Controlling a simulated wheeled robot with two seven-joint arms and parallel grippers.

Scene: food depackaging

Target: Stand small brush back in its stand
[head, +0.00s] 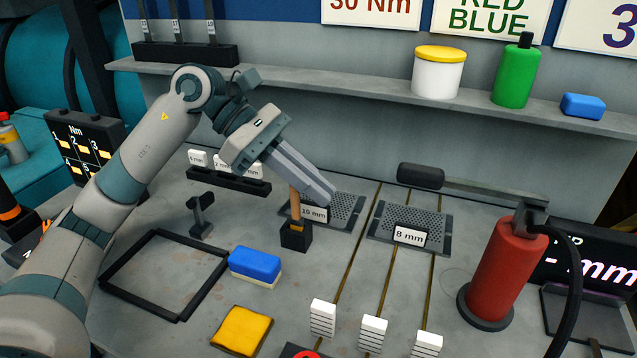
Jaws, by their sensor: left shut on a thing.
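The small brush (295,207) shows as an upright brown wooden handle. Its upper end is between the fingers of my left gripper (304,183), which is shut on it. Its lower end meets the top of a small black block-like stand (296,237) on the worktop, and seems to be in the stand's opening. How deep it sits, and its bristles, I cannot tell. The gripper fingers hide the top of the brush. My right gripper is not in view.
Behind the stand lies a perforated plate marked 10 mm (345,212), with an 8 mm plate (408,229) to its right. A blue sponge (255,265), a yellow cloth (242,330) and a black frame (135,262) lie nearer. A red cylinder (503,270) stands right.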

